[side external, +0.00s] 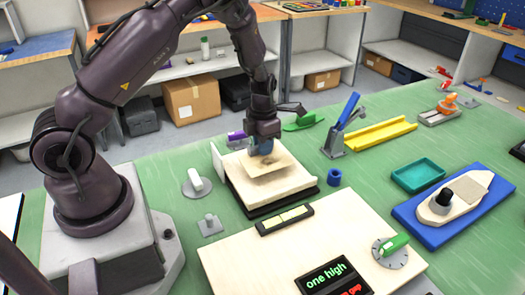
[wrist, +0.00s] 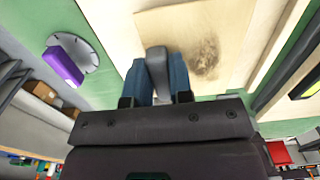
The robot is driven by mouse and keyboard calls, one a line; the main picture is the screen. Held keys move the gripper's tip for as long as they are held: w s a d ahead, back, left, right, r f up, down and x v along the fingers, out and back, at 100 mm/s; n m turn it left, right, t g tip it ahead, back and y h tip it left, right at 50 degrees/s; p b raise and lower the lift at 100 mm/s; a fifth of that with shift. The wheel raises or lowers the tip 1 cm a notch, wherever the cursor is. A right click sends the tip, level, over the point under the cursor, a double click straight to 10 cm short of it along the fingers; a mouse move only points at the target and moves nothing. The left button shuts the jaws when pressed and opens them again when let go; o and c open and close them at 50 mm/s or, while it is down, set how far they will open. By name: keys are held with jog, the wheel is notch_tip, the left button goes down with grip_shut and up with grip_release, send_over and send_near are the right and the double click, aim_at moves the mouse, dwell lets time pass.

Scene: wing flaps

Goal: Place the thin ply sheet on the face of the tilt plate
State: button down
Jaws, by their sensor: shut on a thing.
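The thin ply sheet (side external: 278,163) is a small tan square directly below my gripper (side external: 263,150). In the wrist view the sheet (wrist: 180,28) has a dark brown smudge near one edge. It lies over the cream face of what looks like the tilt plate (side external: 285,186), a broad board with raised sides on a black base. I cannot tell whether sheet and plate touch. In the wrist view my gripper's blue fingers (wrist: 159,72) are shut on a grey upright piece (wrist: 157,62), which seems to be the sheet's grip; its join to the sheet is unclear.
A white-topped round dial (side external: 196,184) and a small grey block (side external: 210,224) stand left of the plate. A black-framed level strip (side external: 285,219) and a cream panel (side external: 240,264) are in front.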

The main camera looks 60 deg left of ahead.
jog(key=shift+f, duration=1.15)
jog(key=shift+f, duration=0.15)
jog(key=c, duration=1)
grip_release()
